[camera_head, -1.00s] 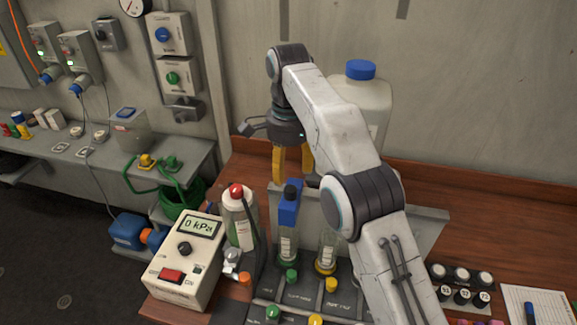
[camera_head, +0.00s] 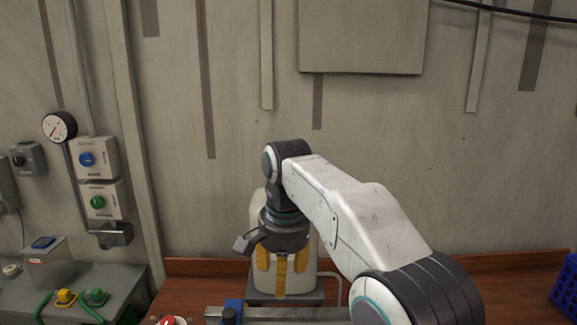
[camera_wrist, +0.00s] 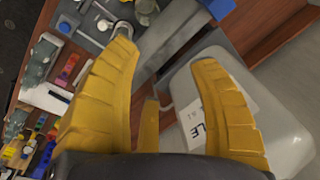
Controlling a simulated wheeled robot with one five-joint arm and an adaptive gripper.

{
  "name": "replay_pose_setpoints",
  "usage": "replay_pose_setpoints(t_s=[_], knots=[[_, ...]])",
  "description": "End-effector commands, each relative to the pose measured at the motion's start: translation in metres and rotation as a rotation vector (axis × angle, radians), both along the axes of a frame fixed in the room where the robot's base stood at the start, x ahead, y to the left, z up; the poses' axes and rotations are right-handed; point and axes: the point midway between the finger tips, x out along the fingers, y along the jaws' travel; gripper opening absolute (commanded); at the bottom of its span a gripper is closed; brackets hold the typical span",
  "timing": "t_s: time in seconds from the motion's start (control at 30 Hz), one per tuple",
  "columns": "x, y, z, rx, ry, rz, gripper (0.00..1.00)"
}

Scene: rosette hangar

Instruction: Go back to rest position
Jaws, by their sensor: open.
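My gripper (camera_head: 281,280) hangs from the raised, bent arm with its yellow fingers pointing down. In the head view it is in front of a large pale jug (camera_head: 309,262) that stands against the back of the wooden bench. The wrist view shows the yellow fingers (camera_wrist: 165,100) spread apart with nothing held between them. The pale jug (camera_wrist: 285,115) with part of a printed label lies beyond the right finger in that view.
The wooden bench (camera_head: 190,290) runs along the wall, with a blue crate (camera_head: 566,287) at the far right. A grey side bench (camera_head: 100,280) is at the left. The wrist view shows several small items at its left.

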Motion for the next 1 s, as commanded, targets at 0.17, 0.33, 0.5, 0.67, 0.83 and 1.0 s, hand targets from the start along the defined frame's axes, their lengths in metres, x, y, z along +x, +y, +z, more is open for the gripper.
replay_pose_setpoints(t_s=[0.17, 0.33, 0.5, 0.67, 0.83, 1.0], knots=[[-0.027, -0.044, 0.008, -0.002, -0.051, 0.077, 0.55], [-0.058, -0.08, 0.007, -0.015, -0.099, 0.152, 0.55], [-0.093, -0.113, -0.001, -0.036, -0.147, 0.229, 0.55], [-0.13, -0.139, -0.017, -0.064, -0.191, 0.3, 0.55], [-0.169, -0.161, -0.041, -0.101, -0.234, 0.373, 0.55], [-0.204, -0.176, -0.067, -0.139, -0.268, 0.437, 0.55]])
